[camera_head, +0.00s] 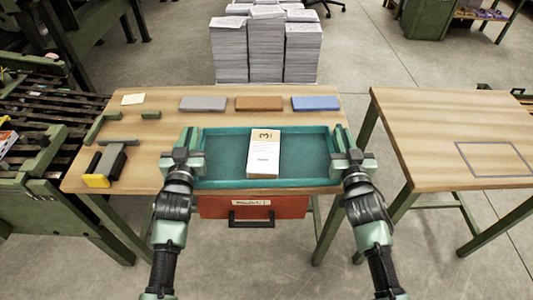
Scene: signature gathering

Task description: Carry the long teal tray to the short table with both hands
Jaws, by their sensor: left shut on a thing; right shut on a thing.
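The long teal tray (222,158) is at the front edge of the wooden table in the middle of the view. A white and tan booklet or stack (264,155) with printed marks lies in it, near its middle. My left gripper (190,155) is shut on the tray's left end. My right gripper (342,152) is shut on the tray's right end. The tray looks level; I cannot tell whether it touches the tabletop. Another wooden table (440,120) stands to the right, with a grey rectangle outline (500,174) on its top.
The wooden table (170,130) bears grey (203,104), brown (259,103) and blue (316,103) blocks at the back, and a black and yellow tool (105,166) at left. Paper stacks (266,50) stand behind. A red drawer (252,207) is below. A floor gap separates the tables.

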